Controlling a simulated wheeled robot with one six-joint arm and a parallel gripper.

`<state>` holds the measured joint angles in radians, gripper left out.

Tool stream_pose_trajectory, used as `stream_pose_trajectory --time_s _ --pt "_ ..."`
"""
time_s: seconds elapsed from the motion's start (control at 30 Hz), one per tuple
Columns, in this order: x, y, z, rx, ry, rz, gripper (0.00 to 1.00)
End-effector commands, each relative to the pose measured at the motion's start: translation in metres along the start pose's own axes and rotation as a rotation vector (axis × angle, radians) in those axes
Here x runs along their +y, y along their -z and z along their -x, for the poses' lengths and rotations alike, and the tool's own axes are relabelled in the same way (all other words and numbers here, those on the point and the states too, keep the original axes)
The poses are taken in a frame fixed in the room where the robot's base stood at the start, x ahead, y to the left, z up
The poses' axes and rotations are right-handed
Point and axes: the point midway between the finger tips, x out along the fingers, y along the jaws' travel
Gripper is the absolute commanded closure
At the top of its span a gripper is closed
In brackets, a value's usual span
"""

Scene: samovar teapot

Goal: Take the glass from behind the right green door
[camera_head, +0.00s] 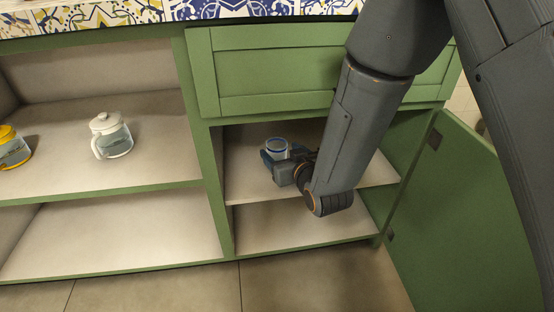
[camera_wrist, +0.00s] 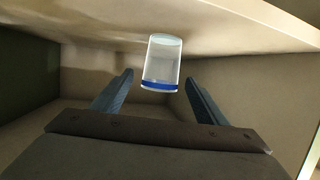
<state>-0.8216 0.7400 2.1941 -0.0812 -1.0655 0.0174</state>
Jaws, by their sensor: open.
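The glass (camera_head: 277,144) is clear with a blue band at its rim. It stands on the upper shelf of the right cabinet, behind the open green door (camera_head: 455,215). My gripper (camera_head: 275,158) reaches into this cabinet, just in front of the glass and partly covering it. In the wrist view, which appears upside down, the glass (camera_wrist: 162,62) shows between the two open fingers (camera_wrist: 159,78), near their tips. I cannot tell whether a finger touches it.
The upper shelf (camera_head: 245,178) around the glass is bare, and the lower shelf (camera_head: 290,225) looks empty. A green drawer (camera_head: 265,70) is closed above.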

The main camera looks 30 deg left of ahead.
Motion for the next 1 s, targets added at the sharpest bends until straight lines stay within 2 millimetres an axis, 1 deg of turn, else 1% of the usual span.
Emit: stream_pose_trajectory --time_s 0.03,0.23,0.37,0.57,0.67,0.7,0.83,0.87,1.0 --pt "-0.001 -0.004 -0.008 0.000 0.001 0.000 0.33" --pt "-0.002 -0.004 -0.032 0.001 0.001 0.000 0.33" --pt "-0.002 -0.003 -0.038 -0.001 0.001 0.000 0.33" --pt "-0.003 -0.002 -0.038 -0.001 0.001 0.000 0.33" --pt "-0.003 -0.002 -0.038 -0.002 0.001 0.000 0.48" --pt "-0.002 -0.002 -0.038 -0.002 0.001 0.000 0.55" --pt "-0.002 -0.002 -0.038 -0.002 0.001 0.000 0.77" --pt "-0.002 -0.002 -0.038 -0.001 0.001 0.000 0.78" --pt "-0.002 -0.002 -0.038 -0.001 0.001 0.000 0.78"
